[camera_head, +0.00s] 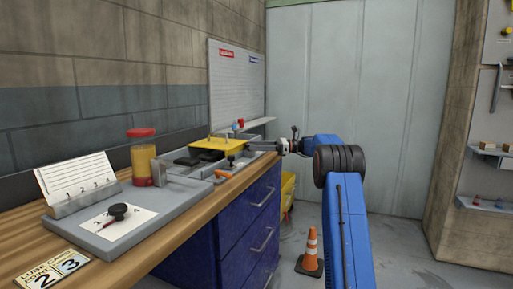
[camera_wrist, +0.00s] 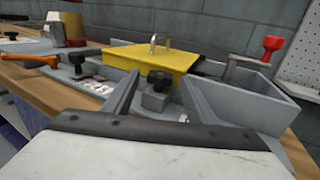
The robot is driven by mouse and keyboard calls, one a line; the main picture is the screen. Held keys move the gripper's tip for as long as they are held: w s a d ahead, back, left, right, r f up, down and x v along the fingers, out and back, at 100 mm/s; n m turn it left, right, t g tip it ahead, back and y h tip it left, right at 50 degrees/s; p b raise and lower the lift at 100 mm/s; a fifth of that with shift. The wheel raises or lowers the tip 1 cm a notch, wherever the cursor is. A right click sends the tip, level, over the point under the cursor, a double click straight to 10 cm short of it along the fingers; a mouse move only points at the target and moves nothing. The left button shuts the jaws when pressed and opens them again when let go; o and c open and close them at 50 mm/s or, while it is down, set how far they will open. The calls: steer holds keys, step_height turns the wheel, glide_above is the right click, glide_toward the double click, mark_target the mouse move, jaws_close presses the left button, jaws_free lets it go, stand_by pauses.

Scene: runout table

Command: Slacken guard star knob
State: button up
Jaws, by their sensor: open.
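The yellow guard (camera_head: 222,145) lies over the grey fixture on the bench; it also shows in the wrist view (camera_wrist: 150,62), with a metal handle on top. A dark knob (camera_wrist: 158,78) sits on a small grey block in front of the guard; it looks like the guard star knob, though its lobes are too small to make out. A small dark knob also shows below the guard in the head view (camera_head: 231,159). My gripper (camera_wrist: 157,97) is open. Its two grey fingers stand either side of the knob's block in the picture, with nothing held; contact cannot be told.
Another dark knob (camera_wrist: 77,64) and an orange-handled tool (camera_wrist: 35,62) lie to the left. A red-topped post (camera_wrist: 271,47) stands at the right. A cone (camera_head: 311,252) stands on the floor.

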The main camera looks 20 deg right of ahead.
steer(key=shift+s+a+m+t+h, duration=0.2)
steer(key=shift+s+m+t+h, duration=0.05)
steer(key=shift+m+t+h, duration=0.8)
steer(key=shift+s+a+m+t+h, duration=0.2)
steer(key=shift+m+t+h, duration=0.7)
steer(key=shift+t, duration=0.4)
steer(key=shift+s+a+m+t+h, duration=0.15)
steer(key=shift+s+m+t+h, duration=0.1)
steer(key=shift+m+t+h, duration=0.8)
steer(key=v, duration=1.7)
steer(key=w+d+r+n+g, duration=0.1)
steer(key=w+d+r+g, duration=0.1)
steer(key=r, duration=0.3)
steer(key=w+d+r+g, duration=0.1)
steer(key=w+r+g, duration=0.1)
steer(key=r, duration=0.3)
steer(key=shift+w+d+r+n+h, duration=0.4)
steer(key=shift+w, duration=0.45)
steer(key=shift+a, duration=0.1)
steer(key=shift+a, duration=0.1)
